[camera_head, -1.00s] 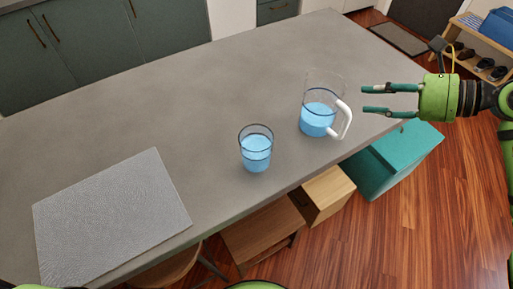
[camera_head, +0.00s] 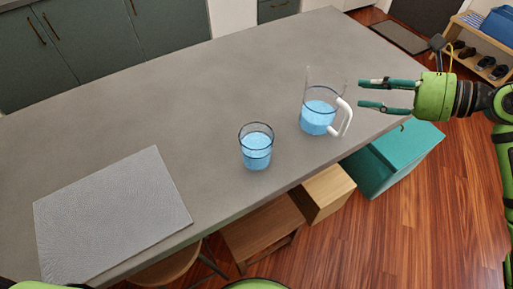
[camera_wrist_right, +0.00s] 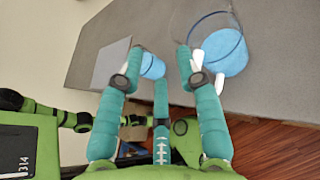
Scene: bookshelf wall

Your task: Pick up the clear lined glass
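The clear glass with dark rim lines (camera_head: 256,151) stands upright on the grey counter (camera_head: 230,75), with blue liquid in it. It also shows in the right wrist view (camera_wrist_right: 152,66), beyond and between the fingertips. My right gripper (camera_head: 360,93) is open and empty. It is above the counter's right end, to the right of a clear pitcher (camera_head: 318,118) and well apart from the glass. In the right wrist view my gripper's fingers (camera_wrist_right: 160,52) are spread with nothing held between them. My left gripper is not in view.
The pitcher holds blue liquid, has a white handle (camera_head: 345,118) and stands between my right gripper and the glass. A grey textured mat (camera_head: 112,215) lies at the counter's left. Wooden and teal boxes (camera_head: 395,158) sit beside the counter. The counter behind the glass is clear.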

